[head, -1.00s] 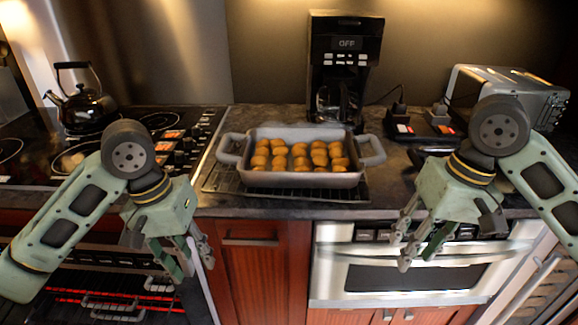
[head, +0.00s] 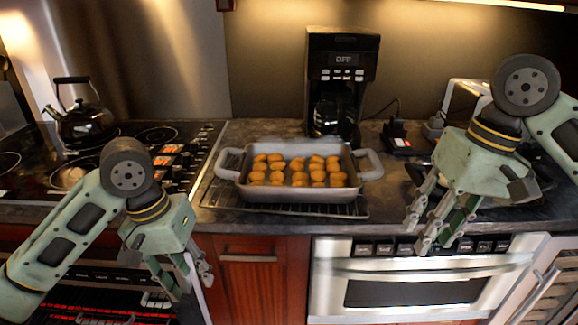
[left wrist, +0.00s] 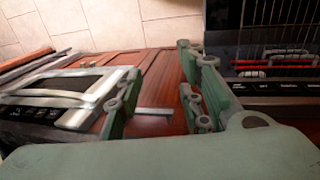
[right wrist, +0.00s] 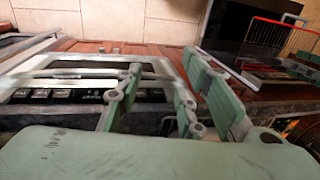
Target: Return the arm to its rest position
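My left gripper (head: 182,278) hangs in front of the stove side of the counter, fingers pointing down. In the left wrist view its fingers (left wrist: 160,100) stand apart with nothing between them. My right gripper (head: 432,232) hangs in front of the counter edge, above the drawer appliance (head: 420,285), fingers pointing down. In the right wrist view its fingers (right wrist: 160,95) stand apart with nothing between them. The microwave drawer front is closed, with a silver handle bar and a row of dark buttons above it.
A grey baking pan (head: 300,196) with several round brown pieces sits on a wire rack on the counter. Behind it is a black coffee maker (head: 340,85). A black kettle (head: 82,122) stands on the stove. A silver toaster oven (head: 465,100) is partly hidden by my right arm.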

